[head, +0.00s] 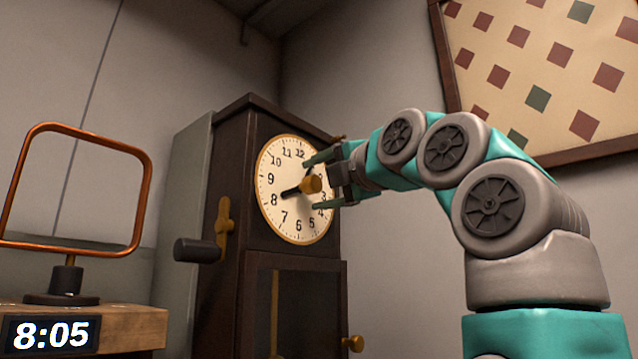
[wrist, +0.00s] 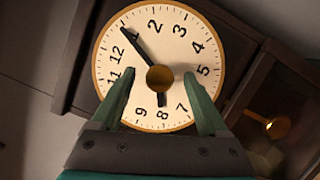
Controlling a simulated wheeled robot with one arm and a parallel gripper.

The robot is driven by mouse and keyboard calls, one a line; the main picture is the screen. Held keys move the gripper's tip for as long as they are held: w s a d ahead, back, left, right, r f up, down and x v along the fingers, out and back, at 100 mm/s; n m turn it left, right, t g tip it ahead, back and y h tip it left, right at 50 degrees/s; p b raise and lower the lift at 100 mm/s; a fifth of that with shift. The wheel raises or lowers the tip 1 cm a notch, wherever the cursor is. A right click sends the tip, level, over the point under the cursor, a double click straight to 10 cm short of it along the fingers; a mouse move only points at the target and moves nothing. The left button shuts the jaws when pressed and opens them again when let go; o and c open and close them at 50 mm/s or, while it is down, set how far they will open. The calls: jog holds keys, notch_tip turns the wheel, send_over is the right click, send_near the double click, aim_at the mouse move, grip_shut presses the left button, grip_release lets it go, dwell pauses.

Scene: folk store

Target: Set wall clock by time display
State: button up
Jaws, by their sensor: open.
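The wall clock (head: 296,190) has a round cream dial with a brass rim in a dark wooden case. In the wrist view the dial (wrist: 185,55) appears turned. Its long hand (wrist: 138,48) points between 12 and 2, at the 1 position, and its short hand (wrist: 162,98) points at 8. A brass centre knob (wrist: 160,78) also shows in the head view (head: 311,184). My gripper (head: 318,182) is open in front of the dial, green fingers either side of the knob with visible gaps in the wrist view (wrist: 159,74). The time display (head: 50,334) reads 8:05.
A dark handle (head: 197,250) and brass lever (head: 224,228) project from the case's left side. A framed checkered panel (head: 560,75) hangs at upper right.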

jog(key=shift+s, duration=0.1)
jog(key=b+v, duration=0.2)
jog(key=v, duration=0.5)
jog(key=shift+s+d, duration=0.25)
jog(key=shift+s, duration=0.1)
dwell(0.3)
